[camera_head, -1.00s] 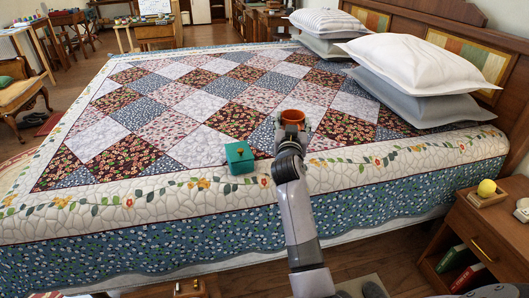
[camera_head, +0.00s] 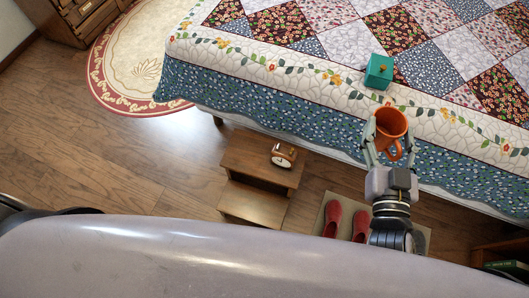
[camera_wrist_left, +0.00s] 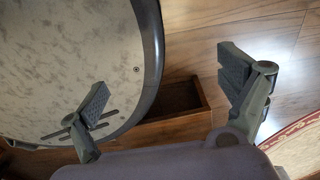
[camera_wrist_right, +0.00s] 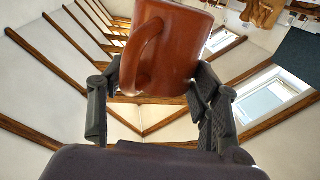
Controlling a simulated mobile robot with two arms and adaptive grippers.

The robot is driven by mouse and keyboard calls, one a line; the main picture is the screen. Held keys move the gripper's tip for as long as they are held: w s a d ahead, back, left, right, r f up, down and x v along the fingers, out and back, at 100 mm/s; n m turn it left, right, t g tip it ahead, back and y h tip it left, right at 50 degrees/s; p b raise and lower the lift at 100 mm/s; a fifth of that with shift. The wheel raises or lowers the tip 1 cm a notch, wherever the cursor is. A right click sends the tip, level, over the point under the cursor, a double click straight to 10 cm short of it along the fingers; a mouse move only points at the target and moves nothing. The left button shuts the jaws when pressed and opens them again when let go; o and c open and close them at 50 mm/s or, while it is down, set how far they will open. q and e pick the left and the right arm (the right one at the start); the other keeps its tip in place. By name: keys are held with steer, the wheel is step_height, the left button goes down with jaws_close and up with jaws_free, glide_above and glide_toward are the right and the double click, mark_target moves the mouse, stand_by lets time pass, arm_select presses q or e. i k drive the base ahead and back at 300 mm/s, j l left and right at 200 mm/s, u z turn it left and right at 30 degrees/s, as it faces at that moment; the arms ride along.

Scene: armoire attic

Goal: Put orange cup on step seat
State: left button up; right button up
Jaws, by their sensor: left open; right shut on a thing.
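The orange cup (camera_head: 391,124) is in my right gripper (camera_head: 388,142), near the bed's front edge in the head view. In the right wrist view the cup (camera_wrist_right: 172,48) sits between the two fingers, with its handle facing the camera. The step seat is a two-step wooden stool (camera_head: 236,160) on the floor, left of the right gripper and in front of the bed. My left gripper (camera_wrist_left: 170,88) is open and empty in the left wrist view, over the wooden floor.
The bed (camera_head: 240,100) with its patchwork quilt fills the back. A teal box (camera_head: 379,71) sits on it. Red slippers (camera_head: 333,219) lie on a mat (camera_head: 420,236) right of the stool. The floor (camera_head: 110,160) left of the stool is clear, up to a round rug (camera_head: 135,65).

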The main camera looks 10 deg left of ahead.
mark_target(246, 154)
steer(key=j+z, duration=0.2)
steer(key=j, duration=0.35)
steer(key=i+j+z, duration=0.15)
steer(key=j, duration=0.4)
steer(key=k+j+z, duration=0.2)
steer(key=j, duration=0.35)
steer(key=j+z, duration=0.2)
steer(key=j, duration=0.4)
steer(key=j+z, duration=0.2)
steer(key=j, duration=0.35)
steer(key=k+j+z, duration=0.15)
steer(key=j, duration=0.35)
